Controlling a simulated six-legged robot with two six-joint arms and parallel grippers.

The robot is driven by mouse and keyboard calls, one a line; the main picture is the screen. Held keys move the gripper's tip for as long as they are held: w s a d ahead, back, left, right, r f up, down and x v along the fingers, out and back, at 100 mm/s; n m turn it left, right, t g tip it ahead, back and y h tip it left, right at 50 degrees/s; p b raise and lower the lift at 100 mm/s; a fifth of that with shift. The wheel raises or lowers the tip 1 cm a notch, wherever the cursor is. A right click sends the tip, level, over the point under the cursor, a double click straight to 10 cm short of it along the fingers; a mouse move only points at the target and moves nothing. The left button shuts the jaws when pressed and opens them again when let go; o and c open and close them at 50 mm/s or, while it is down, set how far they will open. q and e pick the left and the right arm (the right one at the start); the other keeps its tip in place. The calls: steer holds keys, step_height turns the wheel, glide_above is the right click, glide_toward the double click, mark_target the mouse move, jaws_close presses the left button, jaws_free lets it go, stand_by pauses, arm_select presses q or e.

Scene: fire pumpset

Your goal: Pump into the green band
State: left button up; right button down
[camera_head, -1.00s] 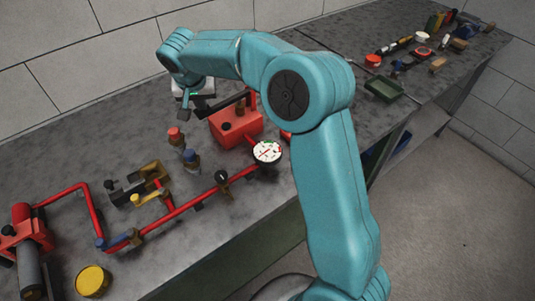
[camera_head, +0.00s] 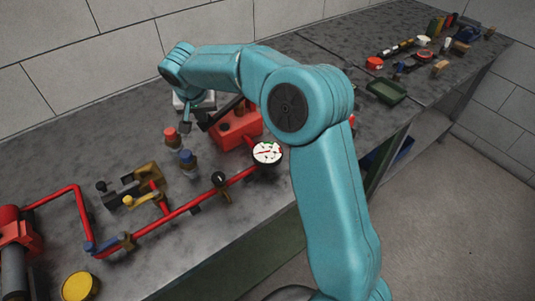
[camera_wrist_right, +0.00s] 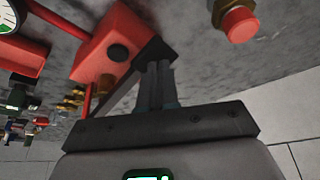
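A red hand pump (camera_head: 235,128) stands on the bench with a black lever handle (camera_head: 222,112) above it. My right gripper (camera_head: 188,124) is at the handle's outer end. In the right wrist view its two fingers (camera_wrist_right: 156,70) are close together on the dark handle end (camera_wrist_right: 152,50), with the red pump body (camera_wrist_right: 112,42) beyond. A white round gauge (camera_head: 267,152) with green and red marks sits on the red pipe right of the pump. Its reading is too small to tell; it shows only partly in the wrist view (camera_wrist_right: 6,16). My left gripper is out of view.
A red-capped fitting (camera_head: 171,137) and a blue-capped one (camera_head: 187,160) stand below my right gripper. A red pipe (camera_head: 190,210) runs along the bench front. A yellow cap (camera_head: 78,287) lies at lower left. A green tray (camera_head: 386,91) and several small items lie at the far right.

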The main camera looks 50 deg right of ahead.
steer(key=shift+r+p, duration=2.1)
steer(key=shift+r, duration=0.8)
steer(key=shift+f, duration=0.2)
steer(key=shift+f+b, duration=2.7)
steer(key=shift+f, duration=0.15)
steer(key=shift+r, duration=0.1)
step_height(320, 180, up, 6)
steer(key=p, duration=0.4)
steer(key=shift+p, duration=0.35)
steer(key=shift+f, duration=0.2)
